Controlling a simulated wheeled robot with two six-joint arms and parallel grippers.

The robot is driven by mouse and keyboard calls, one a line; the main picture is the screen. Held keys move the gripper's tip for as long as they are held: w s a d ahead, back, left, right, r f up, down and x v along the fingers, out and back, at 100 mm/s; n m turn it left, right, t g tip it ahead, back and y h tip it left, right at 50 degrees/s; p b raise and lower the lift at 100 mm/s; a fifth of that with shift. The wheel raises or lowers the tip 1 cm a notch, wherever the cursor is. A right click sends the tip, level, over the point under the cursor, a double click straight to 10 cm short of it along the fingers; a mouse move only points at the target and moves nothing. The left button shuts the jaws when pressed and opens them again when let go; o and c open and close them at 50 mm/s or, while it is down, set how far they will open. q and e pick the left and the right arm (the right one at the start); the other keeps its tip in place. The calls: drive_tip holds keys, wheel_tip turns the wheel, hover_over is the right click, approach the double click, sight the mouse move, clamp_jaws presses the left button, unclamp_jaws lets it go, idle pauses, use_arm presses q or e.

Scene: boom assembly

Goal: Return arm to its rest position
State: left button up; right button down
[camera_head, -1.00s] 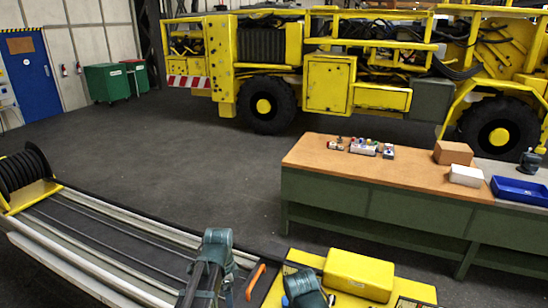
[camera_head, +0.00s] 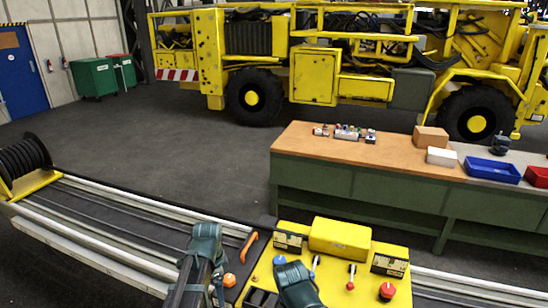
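Parts of my two arms show at the bottom of the view, in dark grey-teal. One arm part (camera_head: 205,250) stands left of the yellow control panel, over the boom's rail edge. The other arm part (camera_head: 296,285) is over the panel's lower left. No gripper fingers can be made out on either arm, and nothing is seen held. The yellow control panel (camera_head: 262,262) carries a yellow box (camera_head: 340,238), small levers (camera_head: 351,275), a red knob (camera_head: 387,291) and an orange knob (camera_head: 229,280). An orange handle (camera_head: 249,246) is beside it.
The long boom rail (camera_head: 125,222) runs from a black hose reel (camera_head: 24,160) towards the lower right. A green workbench (camera_head: 385,190) with boxes and blue and red trays stands behind the panel. A yellow vehicle (camera_head: 318,76) is at the back. Floor (camera_head: 190,150) between is clear.

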use_arm(q)
drive_tip(key=s+d+f+n+y+b, duration=0.1)
drive_tip(key=s+d+f+n+b, duration=0.8)
drive_tip(key=s+d+f+b, duration=0.2)
wheel_tip(320, 180, down, 3)
drive_tip(key=s+b, duration=0.2)
drive_tip(key=shift+s+b, duration=0.3)
drive_tip(key=shift+b, duration=0.05)
idle(0.5)
